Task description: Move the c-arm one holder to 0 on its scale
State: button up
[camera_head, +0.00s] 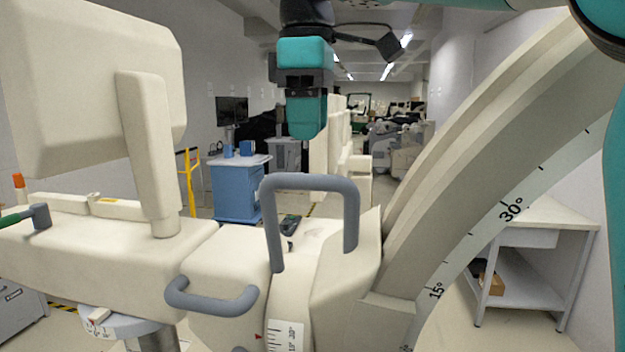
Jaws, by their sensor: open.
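The c-arm holder (340,270) is a cream housing in the middle of the camera_head view, with a tall grey loop handle (310,182) on top and a lower grey handle (212,301) at its left front. The curved c-arm (470,150) rises from it to the upper right, with marks of 15° and 30° along its edge. A white scale label (286,338) sits on the holder's lower front beside a small red pointer; its numbers are too small to read surely. My gripper (306,130) is teal and black, open and empty, pointing down above and apart from the loop handle.
A cream monitor-like panel (90,80) on a post stands at the left. A blue cart (237,190) and a yellow stand (189,180) are behind. A white table (540,215) with a brown box below stands at the right. A small dark device (290,225) lies behind the loop handle.

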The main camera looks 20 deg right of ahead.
jog(key=shift+w+d+f+b, duration=0.1)
jog(key=shift+f+b, duration=3.2)
jog(key=shift+f, duration=0.35)
jog(key=shift+r, duration=0.1)
grip_shut()
